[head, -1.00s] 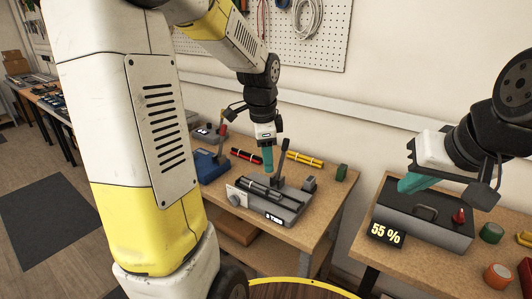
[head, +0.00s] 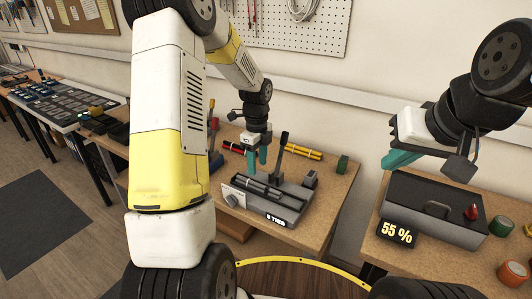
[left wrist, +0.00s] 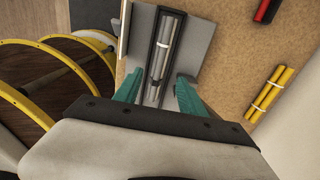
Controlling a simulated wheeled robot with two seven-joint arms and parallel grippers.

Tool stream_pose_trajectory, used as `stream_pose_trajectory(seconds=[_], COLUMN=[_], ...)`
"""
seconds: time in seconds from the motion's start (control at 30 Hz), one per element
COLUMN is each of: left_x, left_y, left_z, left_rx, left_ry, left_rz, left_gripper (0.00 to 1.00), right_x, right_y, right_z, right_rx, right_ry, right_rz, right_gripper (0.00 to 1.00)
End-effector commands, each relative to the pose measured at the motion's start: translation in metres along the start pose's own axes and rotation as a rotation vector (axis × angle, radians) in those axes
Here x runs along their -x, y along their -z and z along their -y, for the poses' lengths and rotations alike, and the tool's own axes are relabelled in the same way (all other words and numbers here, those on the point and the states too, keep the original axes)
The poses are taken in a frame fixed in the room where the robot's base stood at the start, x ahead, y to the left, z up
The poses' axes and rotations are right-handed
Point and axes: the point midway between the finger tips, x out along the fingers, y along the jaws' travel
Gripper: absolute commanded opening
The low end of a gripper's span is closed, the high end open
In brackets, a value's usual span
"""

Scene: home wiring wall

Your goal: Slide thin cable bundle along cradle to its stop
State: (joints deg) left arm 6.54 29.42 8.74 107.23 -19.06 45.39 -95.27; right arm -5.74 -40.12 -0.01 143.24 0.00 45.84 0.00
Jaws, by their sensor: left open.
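A grey cable bundle (left wrist: 166,42) lies in a dark, narrow cradle (left wrist: 153,62) in the left wrist view, with a pale tie around it. The cradle belongs to a grey bench device (head: 297,207) with a knob, a small display and an upright lever. My left gripper (head: 257,160) is above the device's back side, left of the lever. In the left wrist view its teal fingers (left wrist: 158,90) are open, one on each side of the cradle; contact cannot be told. My right gripper (head: 398,160) is over the dark box on the right table; its finger gap is not clear.
A red bundle (head: 233,147) and a yellow bundle (head: 303,152) lie on the wooden bench behind the device. A green block (head: 342,164) is at the bench's right. A dark box (head: 432,207) with a "55 %" display stands on the right table. A gap separates the tables.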

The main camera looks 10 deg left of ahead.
Motion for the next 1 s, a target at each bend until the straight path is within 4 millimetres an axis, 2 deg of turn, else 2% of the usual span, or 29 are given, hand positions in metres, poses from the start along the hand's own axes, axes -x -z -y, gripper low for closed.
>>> stream_pose_trajectory(seconds=[0.13,0.4,0.53,0.7,0.97,1.0], left_x=[-0.012,-0.054,-0.068,-0.077,-0.077,-0.077], left_y=[0.0,0.001,0.001,0.0,0.0,0.0], left_z=[-0.001,-0.001,-0.001,0.0,0.0,0.0], left_rx=[0.0,0.0,0.0,0.001,0.001,0.001], left_ry=[-0.004,-0.004,-0.003,-0.001,0.0,0.0], left_rz=[-0.001,-0.001,-0.001,0.0,0.0,0.0], left_gripper=[0.48,0.48,0.48,0.48,0.48,0.42], right_x=[0.0,0.0,0.0,0.0,0.0,0.0], right_y=[0.0,0.0,0.0,0.0,0.0,0.0], right_z=[0.0,0.0,0.0,0.0,0.0,0.0], right_rx=[0.0,0.0,0.0,0.0,0.0,0.0], right_ry=[0.0,0.0,0.0,0.0,0.0,0.0], right_rz=[0.0,0.0,0.0,0.0,0.0,0.0], right_gripper=[0.0,0.0,0.0,0.0,0.0,0.0])
